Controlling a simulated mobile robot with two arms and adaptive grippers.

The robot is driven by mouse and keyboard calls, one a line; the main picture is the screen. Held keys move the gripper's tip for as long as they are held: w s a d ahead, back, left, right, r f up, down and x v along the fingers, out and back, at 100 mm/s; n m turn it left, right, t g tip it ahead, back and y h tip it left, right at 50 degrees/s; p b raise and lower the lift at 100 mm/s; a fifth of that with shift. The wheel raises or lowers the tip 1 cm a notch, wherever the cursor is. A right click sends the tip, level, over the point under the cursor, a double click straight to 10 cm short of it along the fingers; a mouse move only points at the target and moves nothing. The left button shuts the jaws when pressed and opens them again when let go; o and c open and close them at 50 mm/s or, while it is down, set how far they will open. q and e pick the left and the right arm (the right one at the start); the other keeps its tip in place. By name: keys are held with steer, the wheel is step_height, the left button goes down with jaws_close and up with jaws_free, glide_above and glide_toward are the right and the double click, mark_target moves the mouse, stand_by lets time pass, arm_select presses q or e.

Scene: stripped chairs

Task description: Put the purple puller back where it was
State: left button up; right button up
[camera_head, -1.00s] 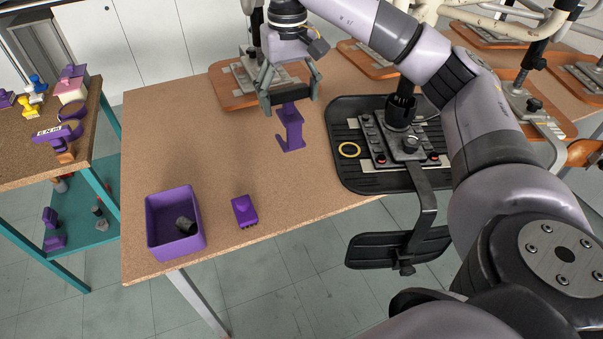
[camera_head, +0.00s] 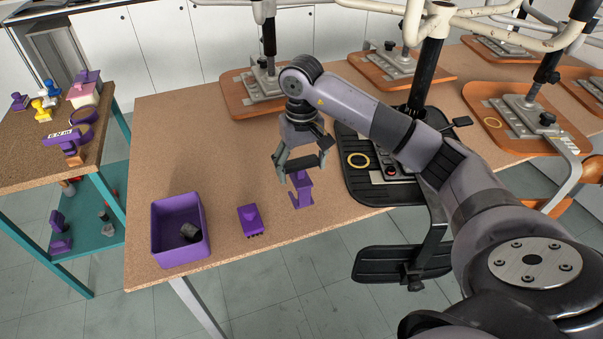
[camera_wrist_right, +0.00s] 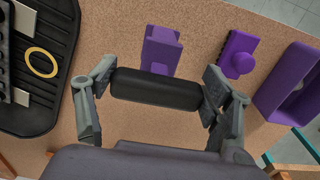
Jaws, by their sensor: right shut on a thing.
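The purple puller (camera_head: 302,190) hangs below my right gripper (camera_head: 302,162) in the head view. It has a purple body and a dark cylindrical bar at its top. In the right wrist view the purple body (camera_wrist_right: 160,50) shows beyond the black bar (camera_wrist_right: 155,90), which lies between the two fingers of my right gripper (camera_wrist_right: 158,82). The gripper is shut on the puller at this bar. The puller is over the table, left of the black chair panel; I cannot tell whether its foot touches the wood. My left gripper is not in view.
A purple bin (camera_head: 180,232) holding a dark cylinder and a small purple block with a knob (camera_head: 251,220) stand left on the table (camera_head: 200,130). The black panel (camera_head: 360,187) with a yellow ring is at right. A side table (camera_head: 30,130) holds several purple and coloured items.

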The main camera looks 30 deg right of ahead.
steer(key=shift+f, duration=1.55)
steer(key=o, duration=1.9)
steer(key=shift+o, duration=0.2)
step_height(320, 180, up, 12)
steer(key=shift+r+b, duration=0.15)
steer(key=shift+b, duration=0.15)
